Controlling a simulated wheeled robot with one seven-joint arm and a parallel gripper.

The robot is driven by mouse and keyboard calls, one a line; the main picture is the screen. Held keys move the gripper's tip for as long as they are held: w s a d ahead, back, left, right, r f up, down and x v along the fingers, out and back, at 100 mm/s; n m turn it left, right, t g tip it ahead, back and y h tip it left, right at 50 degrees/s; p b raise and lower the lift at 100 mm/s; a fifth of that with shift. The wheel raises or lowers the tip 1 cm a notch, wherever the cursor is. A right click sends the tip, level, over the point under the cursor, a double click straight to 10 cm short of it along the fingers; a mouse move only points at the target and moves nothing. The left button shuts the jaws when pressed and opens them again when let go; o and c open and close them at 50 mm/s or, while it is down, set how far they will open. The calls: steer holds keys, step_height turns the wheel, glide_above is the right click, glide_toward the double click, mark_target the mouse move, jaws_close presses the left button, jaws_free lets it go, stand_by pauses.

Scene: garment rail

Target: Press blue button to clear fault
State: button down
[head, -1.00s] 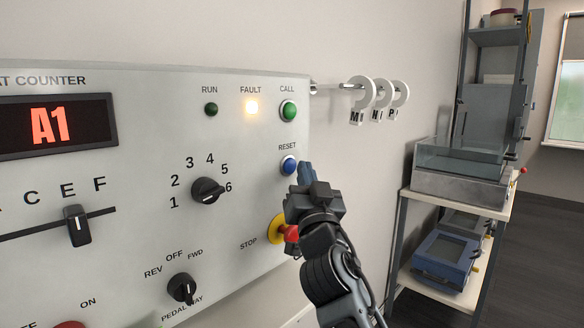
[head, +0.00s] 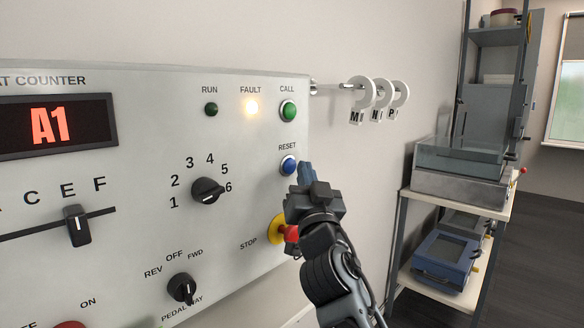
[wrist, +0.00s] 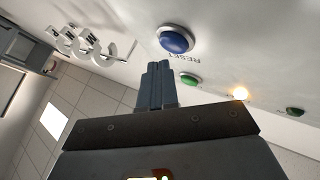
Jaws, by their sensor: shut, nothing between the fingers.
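The blue button (head: 289,166) sits in a pale ring under the label RESET on the right side of the grey panel (head: 140,140). The FAULT lamp (head: 252,107) glows yellowish white. My gripper (head: 304,172) is shut and empty, its fingertips just right of the blue button in the head view. In the wrist view the shut fingers (wrist: 158,72) point toward the panel, with the blue button (wrist: 176,39) just past the tips. A gap shows between the tips and the button there.
A green CALL button (head: 288,110) is above the blue one. A red STOP button (head: 291,233) on yellow is below, close to my wrist. Rotary knobs (head: 208,190) are to the left. White rings hang on a rail (head: 362,95) at the right, near a shelf rack (head: 455,190).

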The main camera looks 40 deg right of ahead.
steer(key=shift+w+b, duration=0.4)
steer(key=shift+b, duration=0.05)
steer(key=shift+w+b, duration=0.4)
steer(key=shift+w, duration=0.05)
stand_by(0.8)
steer(key=shift+s, duration=0.85)
steer(key=s+p, duration=0.1)
steer(key=s, duration=0.4)
steer(key=shift+d, duration=0.1)
stand_by(0.3)
stand_by(0.5)
